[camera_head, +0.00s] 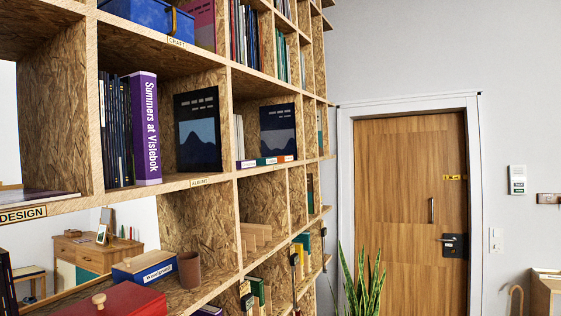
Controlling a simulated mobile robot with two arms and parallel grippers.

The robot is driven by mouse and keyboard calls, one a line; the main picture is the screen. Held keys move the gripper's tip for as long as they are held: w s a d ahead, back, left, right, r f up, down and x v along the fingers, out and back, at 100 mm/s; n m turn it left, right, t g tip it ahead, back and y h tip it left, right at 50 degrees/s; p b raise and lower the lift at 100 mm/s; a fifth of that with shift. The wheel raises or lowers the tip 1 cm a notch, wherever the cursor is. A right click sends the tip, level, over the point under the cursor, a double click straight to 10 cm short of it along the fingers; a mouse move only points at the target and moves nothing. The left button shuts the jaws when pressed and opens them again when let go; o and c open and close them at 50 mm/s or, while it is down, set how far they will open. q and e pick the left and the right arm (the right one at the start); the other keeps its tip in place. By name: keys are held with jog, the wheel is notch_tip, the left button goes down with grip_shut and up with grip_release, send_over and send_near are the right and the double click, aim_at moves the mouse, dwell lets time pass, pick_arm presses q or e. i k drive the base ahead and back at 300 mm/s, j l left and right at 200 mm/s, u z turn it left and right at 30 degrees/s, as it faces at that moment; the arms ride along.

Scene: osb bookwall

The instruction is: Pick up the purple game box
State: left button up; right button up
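No purple box can be told for sure as the game box. A dark purple item (208,311) shows partly at the bottom edge. A blue box (145,266) with a white lettered side lies on the lower shelf. Neither of my grippers is in view.
An OSB shelf wall (200,180) fills the left. A red box (112,302) with a wooden knob and a brown cup (190,269) stand near the blue box. A plant (362,285) stands before the wooden door (409,210).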

aim_at(244, 164)
jog(key=i+l+u, duration=0.1)
jog(key=u, duration=0.35)
jog(key=l+u, duration=0.1)
jog(key=u, duration=0.4)
jog(key=i+l+u, duration=0.1)
jog(key=u, duration=0.35)
jog(key=l+u, duration=0.2)
jog(key=l, duration=0.3)
jog(key=l+u, duration=0.15)
jog(key=l, duration=0.35)
jog(key=l+u, duration=0.2)
jog(key=l, duration=0.3)
jog(key=k+l+u, duration=0.2)
jog(key=l, duration=0.3)
jog(key=l+u, duration=0.2)
jog(key=l, duration=0.3)
jog(key=k+l+u, duration=0.15)
jog(key=l, duration=0.3)
